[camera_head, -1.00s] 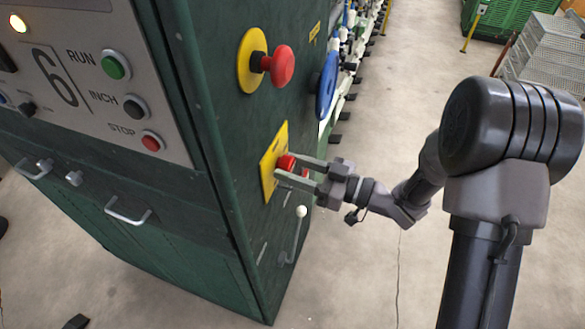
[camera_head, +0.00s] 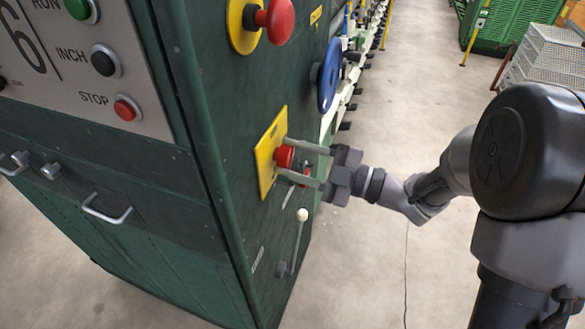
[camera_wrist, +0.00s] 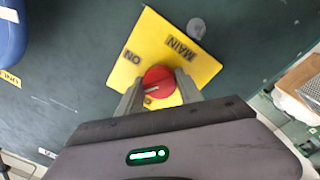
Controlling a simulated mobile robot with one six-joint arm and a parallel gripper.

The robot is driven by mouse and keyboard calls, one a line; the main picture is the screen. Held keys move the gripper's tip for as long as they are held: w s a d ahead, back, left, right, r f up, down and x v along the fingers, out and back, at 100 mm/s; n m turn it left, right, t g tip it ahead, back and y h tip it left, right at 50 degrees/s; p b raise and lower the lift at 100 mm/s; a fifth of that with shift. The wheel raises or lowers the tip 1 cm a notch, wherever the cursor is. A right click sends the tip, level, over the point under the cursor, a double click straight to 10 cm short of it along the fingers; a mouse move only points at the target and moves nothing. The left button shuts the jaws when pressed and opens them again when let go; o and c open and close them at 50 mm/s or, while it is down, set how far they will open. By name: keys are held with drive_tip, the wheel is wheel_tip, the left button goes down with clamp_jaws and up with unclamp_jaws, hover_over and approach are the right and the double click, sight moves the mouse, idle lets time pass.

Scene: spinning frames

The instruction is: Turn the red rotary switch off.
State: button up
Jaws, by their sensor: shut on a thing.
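The red rotary switch (camera_head: 285,157) sits on a yellow plate (camera_head: 266,160) on the side of the green cabinet. In the wrist view the red knob (camera_wrist: 158,82) lies on the yellow plate (camera_wrist: 180,45), which is marked MAIN and ON; lettering below the knob is partly hidden. My gripper (camera_head: 296,162) reaches in from the right, with one finger above and one below the knob in the head view. In the wrist view its fingers stand on both sides of the knob, and it is shut on it. A pale line on the knob runs slightly slanted.
A red mushroom button (camera_head: 274,20) stands out above the switch. A blue handwheel (camera_head: 329,75) is at its upper right, and a white-knobbed lever (camera_head: 301,216) is below. Open floor (camera_head: 410,110) lies right of the cabinet.

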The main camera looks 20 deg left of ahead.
drive_tip(key=n+b, duration=0.5)
drive_tip(key=shift+f+g, duration=0.15)
drive_tip(key=shift+g, duration=0.15)
drive_tip(key=shift+w+n+b, duration=0.1)
drive_tip(key=shift+n+b, duration=0.75)
drive_tip(key=shift+n, duration=0.05)
drive_tip(key=shift+r+n, duration=0.25)
drive_tip(key=shift+n, duration=0.05)
drive_tip(key=o, duration=1.3)
drive_tip(key=shift+o, duration=0.2)
drive_tip(key=s+d+f+p, duration=0.1)
drive_tip(key=d+p, duration=0.3)
drive_tip(key=d, duration=1.3)
drive_tip(key=shift+s+d+p, duration=0.2)
drive_tip(key=shift+p, duration=0.1)
